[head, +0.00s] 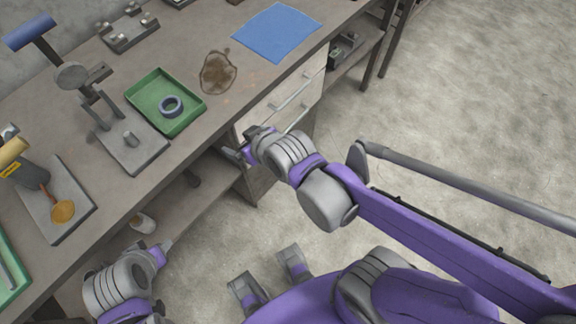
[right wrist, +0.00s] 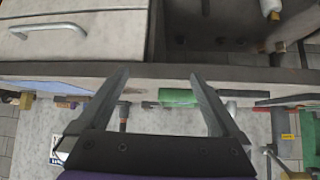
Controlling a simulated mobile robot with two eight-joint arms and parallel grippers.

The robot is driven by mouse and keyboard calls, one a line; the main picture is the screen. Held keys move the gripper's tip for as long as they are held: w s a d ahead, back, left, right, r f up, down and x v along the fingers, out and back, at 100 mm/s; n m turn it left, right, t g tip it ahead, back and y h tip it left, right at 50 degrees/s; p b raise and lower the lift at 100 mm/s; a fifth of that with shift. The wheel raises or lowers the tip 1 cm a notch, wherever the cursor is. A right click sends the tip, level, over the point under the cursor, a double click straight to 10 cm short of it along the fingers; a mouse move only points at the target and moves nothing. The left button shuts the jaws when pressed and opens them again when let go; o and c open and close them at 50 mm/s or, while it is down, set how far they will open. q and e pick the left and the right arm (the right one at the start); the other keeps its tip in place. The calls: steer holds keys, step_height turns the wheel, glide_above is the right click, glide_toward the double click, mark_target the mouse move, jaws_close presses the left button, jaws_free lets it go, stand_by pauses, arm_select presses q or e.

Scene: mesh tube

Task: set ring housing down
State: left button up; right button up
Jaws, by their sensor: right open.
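The ring housing, a blue-grey ring (head: 172,106), lies flat in the green tray (head: 190,122) on the workbench. My right gripper (head: 238,154) is in front of the bench's front edge, to the right of and below the tray in the head view. In the right wrist view its two fingers (right wrist: 160,76) are spread with nothing between them. My left gripper (head: 168,244) is low, in front of the bench near the lower shelf. Its fingers are too small to tell whether they are open or shut.
A press-like tool stands on a grey base (head: 130,150) to the left. White drawers (head: 285,105) are under the bench, and the floor (head: 460,110) at right is clear.

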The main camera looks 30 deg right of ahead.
steer(key=s+d+f+m+g+h, duration=0.1)
steer(key=s+d+f+g, duration=0.1)
steer(key=s, duration=0.4)
steer(key=s+d+f+m+g, duration=0.1)
steer(key=s+d+f+g, duration=0.1)
steer(key=s+d, duration=0.2)
steer(key=shift+s+d+f+h, duration=0.25)
steer(key=shift+s+h, duration=0.15)
steer(key=shift+s, duration=0.6)
